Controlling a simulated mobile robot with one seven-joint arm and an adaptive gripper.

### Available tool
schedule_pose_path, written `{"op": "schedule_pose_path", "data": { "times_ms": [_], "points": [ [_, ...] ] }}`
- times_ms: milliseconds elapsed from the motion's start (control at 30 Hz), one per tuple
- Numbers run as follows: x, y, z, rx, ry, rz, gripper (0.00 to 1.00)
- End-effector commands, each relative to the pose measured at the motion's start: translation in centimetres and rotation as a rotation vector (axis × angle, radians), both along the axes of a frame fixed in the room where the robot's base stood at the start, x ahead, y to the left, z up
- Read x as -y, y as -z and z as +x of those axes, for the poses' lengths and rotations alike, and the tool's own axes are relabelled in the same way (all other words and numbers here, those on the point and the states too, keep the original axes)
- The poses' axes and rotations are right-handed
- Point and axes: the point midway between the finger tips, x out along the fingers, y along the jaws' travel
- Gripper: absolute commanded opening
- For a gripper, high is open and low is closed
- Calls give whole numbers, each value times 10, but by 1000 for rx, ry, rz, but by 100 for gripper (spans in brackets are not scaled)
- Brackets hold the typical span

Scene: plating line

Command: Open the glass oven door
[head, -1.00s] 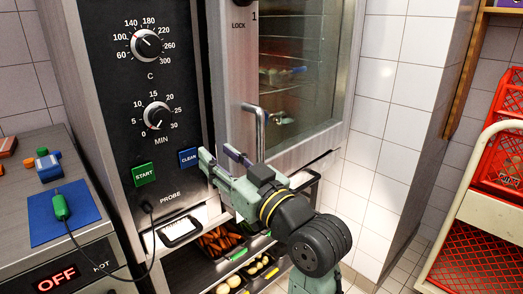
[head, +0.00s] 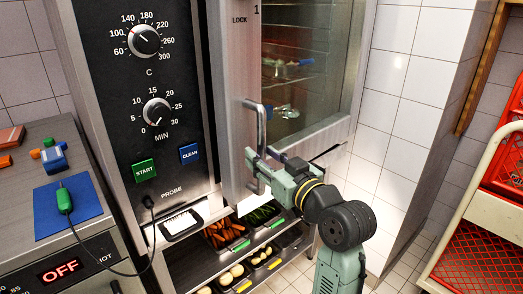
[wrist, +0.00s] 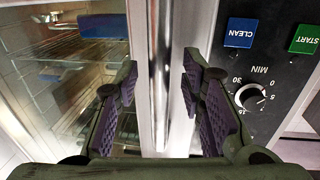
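The glass oven door (head: 312,75) stands right of the black control panel. Its silver frame carries an upright bar handle (head: 262,122). I cannot tell whether the door is fully shut or slightly ajar. My gripper (head: 264,160) is open at the lower part of the handle, with its fingers to either side of it. In the wrist view, my gripper (wrist: 159,68) shows its purple pads spread apart, with an upright metal bar (wrist: 165,75) between them. I cannot tell whether either pad touches the bar. Racks show through the glass (wrist: 95,65).
The control panel (head: 172,85) has two dials and START and CLEAN buttons. Trays of vegetables (head: 225,232) sit on a shelf below. A hot plate counter (head: 30,225) stands left. A white tiled wall (head: 400,90) and a cart with red crates (head: 480,230) are right.

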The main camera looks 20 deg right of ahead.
Motion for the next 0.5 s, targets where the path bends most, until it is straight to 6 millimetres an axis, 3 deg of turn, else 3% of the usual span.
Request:
{"op": "schedule_pose_path", "data": {
  "times_ms": [133, 433, 500],
  "points": [
    [-3, 0, 11, -1, 0, 1, 36],
    [-3, 1, 13, 0, 0, 0, 36],
    [-3, 0, 13, 0, 0, 0, 32]
  ]
}}
